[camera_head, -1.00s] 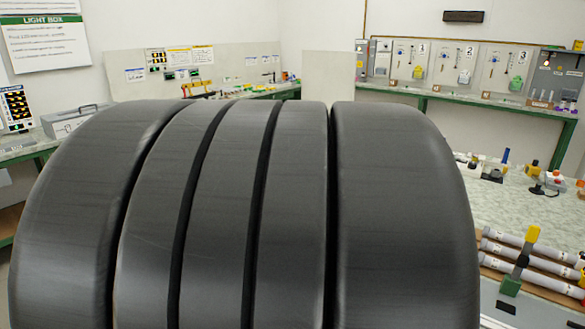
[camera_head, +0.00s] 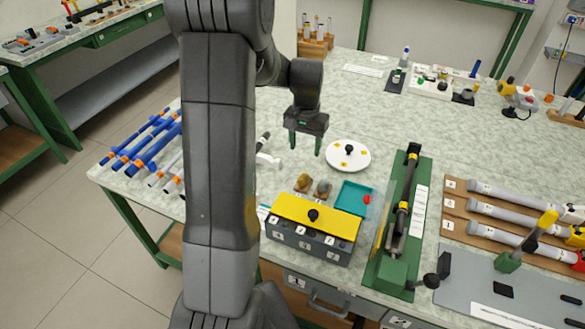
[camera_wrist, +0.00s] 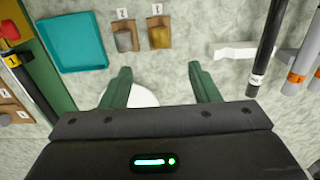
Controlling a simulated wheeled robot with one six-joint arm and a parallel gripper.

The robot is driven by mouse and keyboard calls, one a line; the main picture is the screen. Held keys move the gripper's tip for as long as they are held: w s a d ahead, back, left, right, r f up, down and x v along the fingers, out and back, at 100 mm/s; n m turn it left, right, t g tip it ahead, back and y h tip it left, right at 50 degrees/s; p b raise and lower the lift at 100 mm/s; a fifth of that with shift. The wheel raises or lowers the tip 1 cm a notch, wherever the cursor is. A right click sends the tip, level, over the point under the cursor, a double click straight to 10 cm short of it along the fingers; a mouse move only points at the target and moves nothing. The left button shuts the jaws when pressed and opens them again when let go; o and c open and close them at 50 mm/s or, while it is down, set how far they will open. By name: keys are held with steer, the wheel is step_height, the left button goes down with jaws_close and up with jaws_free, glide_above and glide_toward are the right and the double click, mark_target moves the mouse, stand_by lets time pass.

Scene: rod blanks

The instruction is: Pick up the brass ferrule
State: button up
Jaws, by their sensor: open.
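The brass ferrule (camera_head: 303,182) is a small gold-brown piece on the bench, behind the yellow-topped box. It also shows in the wrist view (camera_wrist: 160,38) on a brown labelled holder, near the top middle. A similar grey ferrule (camera_head: 322,188) sits beside it, to its left in the wrist view (camera_wrist: 124,40). My gripper (camera_head: 305,144) hangs above the bench, farther back than the ferrules. Its two green fingers (camera_wrist: 158,78) are apart with nothing held between them, and the brass ferrule lies beyond their tips.
A white disc (camera_head: 348,166) with a black knob stands right of my gripper. The yellow-topped box (camera_head: 308,248), teal tray (camera_head: 353,197) and green fixture (camera_head: 424,185) stand near the ferrules. Blue and white rods (camera_head: 150,150) lie left. Bench behind the disc is mostly clear.

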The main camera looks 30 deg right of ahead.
mark_target(304, 176)
step_height(304, 176, down, 13)
steer(key=shift+s+a+r+p, duration=0.1)
steer(key=shift+r+p, duration=0.05)
steer(key=shift+p, duration=0.55)
steer(key=c, duration=0.9)
